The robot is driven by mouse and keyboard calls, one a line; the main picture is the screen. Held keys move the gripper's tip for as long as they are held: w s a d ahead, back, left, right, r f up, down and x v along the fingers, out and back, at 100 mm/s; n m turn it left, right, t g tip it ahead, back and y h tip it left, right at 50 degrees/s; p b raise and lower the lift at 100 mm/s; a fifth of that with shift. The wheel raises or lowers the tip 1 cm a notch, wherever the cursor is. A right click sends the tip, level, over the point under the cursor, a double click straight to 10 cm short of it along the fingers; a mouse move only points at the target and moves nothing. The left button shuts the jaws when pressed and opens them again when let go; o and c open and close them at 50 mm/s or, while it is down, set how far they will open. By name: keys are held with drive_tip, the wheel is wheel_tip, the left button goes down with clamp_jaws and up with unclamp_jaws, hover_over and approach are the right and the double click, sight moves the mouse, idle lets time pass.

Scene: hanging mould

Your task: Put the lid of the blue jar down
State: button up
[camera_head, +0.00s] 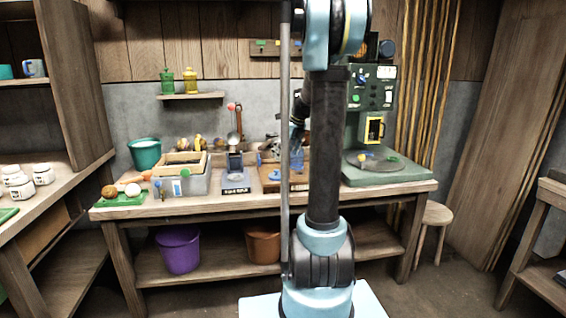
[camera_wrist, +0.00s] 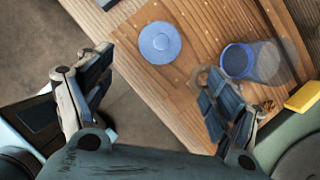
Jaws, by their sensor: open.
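In the head view my arm hides much of this area, and the lid cannot be made out.
A yellow block (camera_wrist: 304,96) lies right of the jar. The workbench (camera_head: 230,203) also holds a grey box (camera_head: 183,183), a teal bucket (camera_head: 145,154) and a green machine (camera_head: 385,172). Purple (camera_head: 178,250) and brown (camera_head: 262,245) buckets stand on the shelf below.

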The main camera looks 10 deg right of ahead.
drive_tip(key=s+a+f+n+h, duration=0.1)
drive_tip(key=s+a+n, duration=0.1)
drive_tip(key=s+n, duration=0.75)
drive_tip(key=s+a+f+n, duration=0.15)
drive_tip(key=s+n, duration=0.35)
drive_tip(key=s, duration=0.9)
drive_tip(key=s+f+n+h, duration=0.1)
drive_tip(key=s+f+n, duration=0.4)
drive_tip(key=s+n, duration=0.2)
drive_tip(key=s+f+n+g, duration=0.1)
drive_tip(key=s+f+n, duration=0.4)
drive_tip(key=s+n, duration=0.2)
drive_tip(key=s, duration=0.2)
drive_tip(key=shift+s+d+h, duration=0.2)
drive_tip(key=shift+s+h, duration=0.1)
drive_tip(key=shift+h, duration=0.1)
